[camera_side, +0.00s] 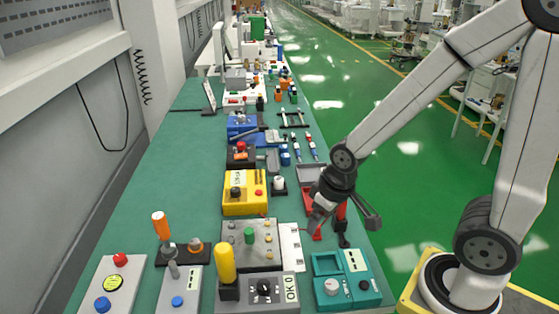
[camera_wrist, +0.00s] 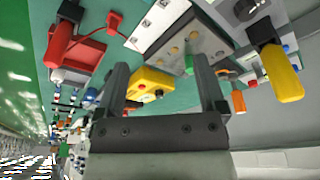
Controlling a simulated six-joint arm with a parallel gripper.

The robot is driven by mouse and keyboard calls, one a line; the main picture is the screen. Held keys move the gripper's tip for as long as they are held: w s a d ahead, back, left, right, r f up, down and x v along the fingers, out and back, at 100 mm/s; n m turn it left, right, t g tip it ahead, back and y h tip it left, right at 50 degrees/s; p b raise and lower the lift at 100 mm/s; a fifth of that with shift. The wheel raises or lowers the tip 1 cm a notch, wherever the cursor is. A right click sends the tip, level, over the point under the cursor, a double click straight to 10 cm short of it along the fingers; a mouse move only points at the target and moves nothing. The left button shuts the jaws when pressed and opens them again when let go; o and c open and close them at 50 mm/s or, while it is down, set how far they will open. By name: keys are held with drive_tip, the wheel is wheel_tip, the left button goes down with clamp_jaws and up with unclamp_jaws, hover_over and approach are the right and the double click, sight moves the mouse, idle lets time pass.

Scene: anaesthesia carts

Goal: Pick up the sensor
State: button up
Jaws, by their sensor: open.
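My gripper (camera_side: 326,218) is over the right side of the bench, close to a red device in the side view. In the wrist view its two dark fingers (camera_wrist: 162,72) are spread wide apart with nothing held between them. I cannot tell which thing is the sensor. The red device (camera_wrist: 82,50) lies left of the fingers in the wrist view, with a thin red lead running to a small red piece (camera_wrist: 114,20). In the side view my gripper partly hides this device.
A yellow box (camera_side: 243,206), a grey panel (camera_side: 262,229) with knobs and a teal unit (camera_side: 328,262) stand close around my gripper. A yellow-handled switch box (camera_side: 226,264) rises at the front. The green bench top (camera_side: 163,190) is clear at left.

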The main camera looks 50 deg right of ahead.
drive_tip(key=m+t+y, duration=0.7)
drive_tip(key=m, duration=2)
hover_over(303, 191)
drive_tip(key=s+a, duration=0.2)
drive_tip(key=a, duration=0.7)
drive_tip(key=f, duration=0.8)
drive_tip(key=shift+s+d+f, duration=0.2)
drive_tip(key=shift+d+f, duration=0.05)
drive_tip(key=shift+f, duration=0.15)
drive_tip(key=d+m+t+h, duration=0.1)
drive_tip(key=d, duration=0.1)
drive_tip(key=w+d+f+m+t+h, duration=0.1)
drive_tip(key=d+m, duration=0.1)
drive_tip(key=d, duration=0.1)
drive_tip(key=w+d+m+t+h, duration=0.1)
drive_tip(key=d+m, duration=0.1)
drive_tip(key=shift+d+f, duration=0.2)
drive_tip(key=shift+f, duration=0.15)
drive_tip(key=shift+w+d+f+m+t, duration=0.1)
drive_tip(key=shift+d+m+t, duration=0.2)
drive_tip(key=shift+d+m, duration=0.25)
drive_tip(key=shift+x, duration=1.3)
drive_tip(key=shift+w, duration=0.1)
